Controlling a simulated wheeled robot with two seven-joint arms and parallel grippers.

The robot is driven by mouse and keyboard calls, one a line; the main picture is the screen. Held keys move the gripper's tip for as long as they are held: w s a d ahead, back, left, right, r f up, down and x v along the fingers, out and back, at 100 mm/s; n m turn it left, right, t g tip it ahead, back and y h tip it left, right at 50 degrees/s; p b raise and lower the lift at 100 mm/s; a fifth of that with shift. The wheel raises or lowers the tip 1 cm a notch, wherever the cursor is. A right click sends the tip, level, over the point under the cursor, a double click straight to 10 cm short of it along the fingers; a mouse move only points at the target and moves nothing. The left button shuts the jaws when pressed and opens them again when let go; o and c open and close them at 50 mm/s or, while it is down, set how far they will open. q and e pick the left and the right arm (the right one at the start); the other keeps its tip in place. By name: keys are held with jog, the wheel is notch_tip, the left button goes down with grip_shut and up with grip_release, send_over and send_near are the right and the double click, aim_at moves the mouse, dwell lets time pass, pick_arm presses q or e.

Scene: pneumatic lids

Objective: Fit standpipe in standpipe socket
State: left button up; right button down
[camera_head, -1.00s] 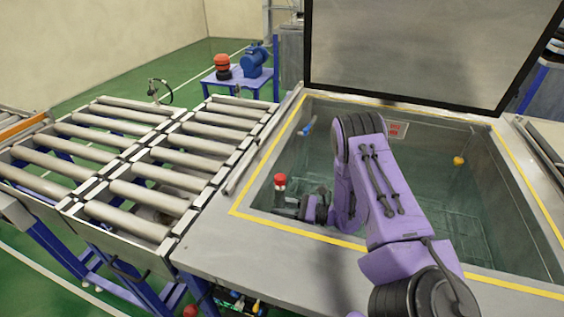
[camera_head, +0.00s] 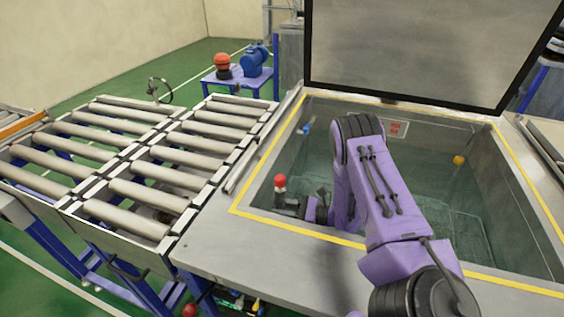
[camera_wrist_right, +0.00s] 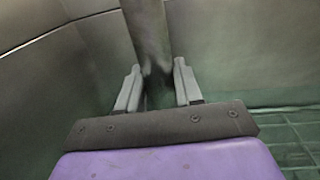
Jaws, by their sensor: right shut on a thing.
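The standpipe shows in the right wrist view as a dark grey upright pipe (camera_wrist_right: 150,35) between the two fingers of my right gripper (camera_wrist_right: 157,75). In the head view, a red-topped piece (camera_head: 281,181) stands upright at the right gripper (camera_head: 284,204), inside the left front part of the tank. It looks like the top of the standpipe. The right gripper is shut on the pipe. The pipe's lower end and the standpipe socket are hidden behind the gripper and the tank's front edge. My left gripper is not in view.
The open tank (camera_head: 300,231) has a yellow-lined rim, and its lid (camera_head: 410,50) stands raised behind. A yellow ball (camera_head: 459,160) is at the right wall and a blue fitting (camera_head: 307,127) at the left wall. A roller conveyor (camera_head: 150,190) stands left of the tank.

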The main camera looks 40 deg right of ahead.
jog(key=shift+f+b, duration=1.4)
jog(key=shift+f, duration=0.4)
jog(key=c, duration=0.7)
grip_release()
jog(key=shift+o, duration=0.2)
jog(key=b+v, duration=0.1)
jog(key=v, duration=0.9)
jog(key=shift+s+d, duration=0.1)
jog(key=shift+s, duration=0.15)
jog(key=x, duration=0.3)
jog(key=p+x, duration=0.1)
jog(key=x, duration=0.6)
jog(key=shift+w+a+r+p, duration=0.2)
jog(key=shift+w+r+p, duration=0.1)
jog(key=shift+r+p, duration=0.05)
jog(key=shift+r, duration=0.35)
jog(key=shift+s, duration=0.1)
